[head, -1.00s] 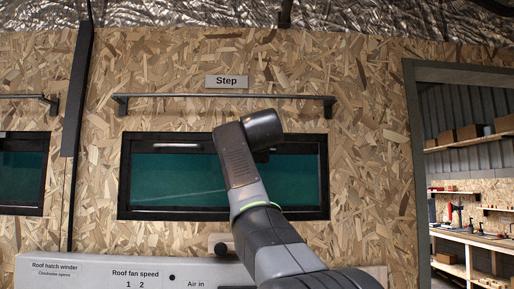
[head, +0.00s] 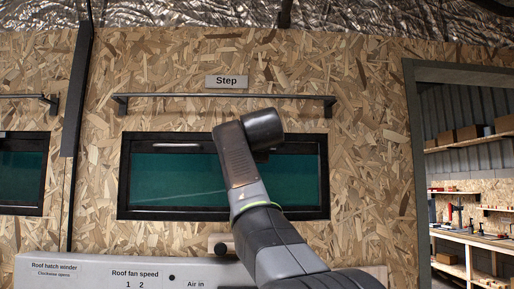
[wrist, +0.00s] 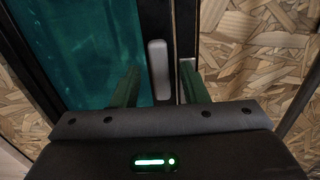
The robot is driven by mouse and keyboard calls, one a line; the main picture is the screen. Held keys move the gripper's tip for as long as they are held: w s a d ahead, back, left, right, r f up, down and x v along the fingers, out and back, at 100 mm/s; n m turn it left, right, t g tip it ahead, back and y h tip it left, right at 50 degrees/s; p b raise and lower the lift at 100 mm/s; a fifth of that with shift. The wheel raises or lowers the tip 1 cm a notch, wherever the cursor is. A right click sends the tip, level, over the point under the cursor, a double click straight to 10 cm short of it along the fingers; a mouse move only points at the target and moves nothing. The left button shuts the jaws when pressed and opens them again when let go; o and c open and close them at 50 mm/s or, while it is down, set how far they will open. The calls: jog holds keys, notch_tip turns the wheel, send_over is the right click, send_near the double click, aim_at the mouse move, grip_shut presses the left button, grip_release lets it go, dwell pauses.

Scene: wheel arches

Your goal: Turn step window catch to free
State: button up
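The step window (head: 170,187) has a black frame and a teal pane, under the "Step" label (head: 227,82) in the head view. Its grey, rounded, bar-shaped catch (wrist: 158,72) shows in the wrist view, lying along the black frame. My gripper (wrist: 160,80) is open, with one finger on each side of the catch. A gap shows between the catch and each finger. In the head view my arm hides the gripper and the catch.
A dark rail (head: 225,97) runs above the window. A pale control panel (head: 95,272) with labels stands below. Another window (head: 20,172) is at left. A doorway at right shows a workbench (head: 470,240) and shelves.

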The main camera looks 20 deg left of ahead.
jog(key=b+v, duration=0.4)
jog(key=v, duration=0.9)
jog(key=shift+s, duration=0.2)
jog(key=shift+d, duration=0.1)
jog(key=p+x, duration=0.4)
jog(key=x, duration=1)
jog(key=shift+s, duration=0.1)
